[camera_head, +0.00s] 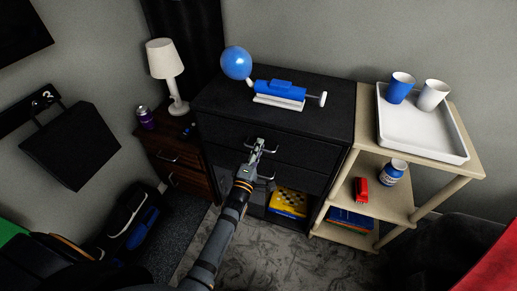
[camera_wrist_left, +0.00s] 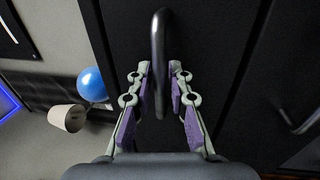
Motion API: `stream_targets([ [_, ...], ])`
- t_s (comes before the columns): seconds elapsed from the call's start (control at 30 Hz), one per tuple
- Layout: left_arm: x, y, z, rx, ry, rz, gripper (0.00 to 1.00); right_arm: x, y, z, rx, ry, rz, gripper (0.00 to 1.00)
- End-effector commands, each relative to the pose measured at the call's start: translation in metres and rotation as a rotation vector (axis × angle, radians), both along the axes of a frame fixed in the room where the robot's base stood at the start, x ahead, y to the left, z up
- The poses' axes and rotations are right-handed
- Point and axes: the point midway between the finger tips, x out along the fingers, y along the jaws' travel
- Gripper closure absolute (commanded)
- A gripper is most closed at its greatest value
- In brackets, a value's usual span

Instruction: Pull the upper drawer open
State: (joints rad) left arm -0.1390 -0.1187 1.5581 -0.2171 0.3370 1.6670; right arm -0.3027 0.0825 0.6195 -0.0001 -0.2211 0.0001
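The black dresser (camera_head: 320,108) stands against the wall, and its upper drawer (camera_head: 225,130) looks flush with the front. The upper drawer's metal handle (camera_head: 273,151) is partly hidden by my left gripper (camera_head: 257,148), which reaches in from below. In the left wrist view the handle (camera_wrist_left: 160,50) runs between the two purple-padded fingers of my left gripper (camera_wrist_left: 160,78). The fingers are drawn close in on both sides of the bar, near its lower end. My right gripper is not in view.
On the dresser top are a blue balloon (camera_head: 236,63) and a blue-and-white device (camera_head: 280,92). A lower handle (camera_head: 267,177) sits below. A shelf unit (camera_head: 345,180) with a white tray (camera_head: 425,147) stands close on the right, a brown nightstand (camera_head: 172,170) on the left. Carpet lies in front.

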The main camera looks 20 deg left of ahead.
Motion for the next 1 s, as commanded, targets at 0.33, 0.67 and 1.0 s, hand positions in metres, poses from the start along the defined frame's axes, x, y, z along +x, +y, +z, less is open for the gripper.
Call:
stream_targets([
  [0.33,-0.0004,0.0001,-0.0001,0.000,0.000,0.000,1.00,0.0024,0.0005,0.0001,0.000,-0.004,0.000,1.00],
  [0.67,-0.0005,0.0000,-0.0004,0.000,0.001,0.000,1.00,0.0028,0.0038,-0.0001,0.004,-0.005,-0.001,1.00],
  [1.0,-0.0017,0.0071,-0.0007,0.000,0.003,0.000,1.00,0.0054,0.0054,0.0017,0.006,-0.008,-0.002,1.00],
])
